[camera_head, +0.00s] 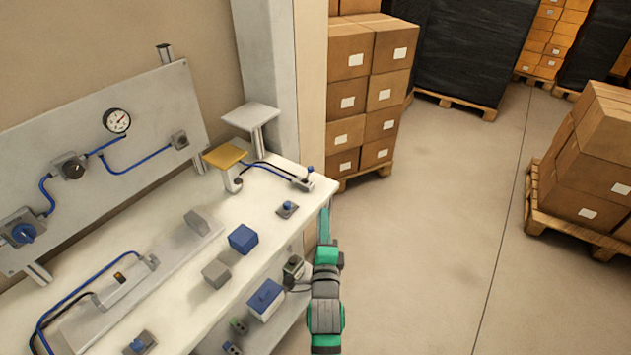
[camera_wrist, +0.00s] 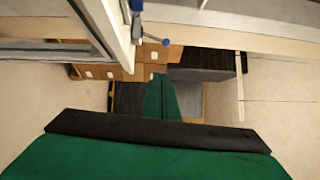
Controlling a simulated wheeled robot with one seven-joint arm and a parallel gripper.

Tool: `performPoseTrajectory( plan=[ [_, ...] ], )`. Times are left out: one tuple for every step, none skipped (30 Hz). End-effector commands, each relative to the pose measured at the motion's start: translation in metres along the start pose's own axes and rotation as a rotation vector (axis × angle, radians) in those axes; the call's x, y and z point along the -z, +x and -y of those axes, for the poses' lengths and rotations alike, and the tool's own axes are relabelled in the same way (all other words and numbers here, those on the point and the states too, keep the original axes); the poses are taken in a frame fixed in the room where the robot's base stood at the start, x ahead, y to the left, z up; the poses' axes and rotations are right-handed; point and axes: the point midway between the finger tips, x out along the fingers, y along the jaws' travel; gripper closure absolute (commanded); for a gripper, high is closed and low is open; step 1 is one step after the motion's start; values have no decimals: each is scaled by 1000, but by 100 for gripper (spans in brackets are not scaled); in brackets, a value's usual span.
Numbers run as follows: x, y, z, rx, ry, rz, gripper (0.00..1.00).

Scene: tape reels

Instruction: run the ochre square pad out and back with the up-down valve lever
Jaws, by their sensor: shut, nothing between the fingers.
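The ochre square pad (camera_head: 225,156) sits at the far end of the white bench, on a short white cylinder body. Black and blue hoses run from it to a small valve (camera_head: 304,183) at the bench's right corner. That valve has a blue-tipped lever (camera_head: 310,170); the blue tip also shows in the wrist view (camera_wrist: 166,42). My gripper (camera_head: 324,212) is shut and empty, just off the bench's right edge, nearer to me than the valve and apart from it. In the wrist view its green fingers (camera_wrist: 161,95) are together, below the blue tip in the picture.
A pale square plate on a post (camera_head: 251,116) stands behind the ochre pad. A blue-knobbed switch (camera_head: 287,208), a blue block (camera_head: 243,238) and a grey block (camera_head: 216,273) are on the bench. Stacked cartons (camera_head: 346,100) stand beyond it.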

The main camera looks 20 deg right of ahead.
Motion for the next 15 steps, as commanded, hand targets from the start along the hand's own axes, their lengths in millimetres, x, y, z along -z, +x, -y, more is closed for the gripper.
performPoseTrajectory(
  plan=[
    [0,5,4,3,19,-3,100],
    [1,6,5,4,29,-5,100],
    [1,8,6,5,37,-6,100],
    [1,9,7,5,41,-6,100],
    [1,9,7,5,43,-7,100],
    [1,9,7,5,44,-7,100],
    [1,9,7,5,44,-7,100],
    [1,9,7,5,43,-7,100],
    [1,9,7,5,43,-7,100],
    [1,9,7,5,43,-7,100],
    [1,9,7,5,42,-7,100],
    [1,9,7,5,42,-7,100],
    [1,9,7,5,42,-6,100],
    [1,9,7,5,42,-6,100],
    [1,10,7,5,42,-7,100]
  ],
)
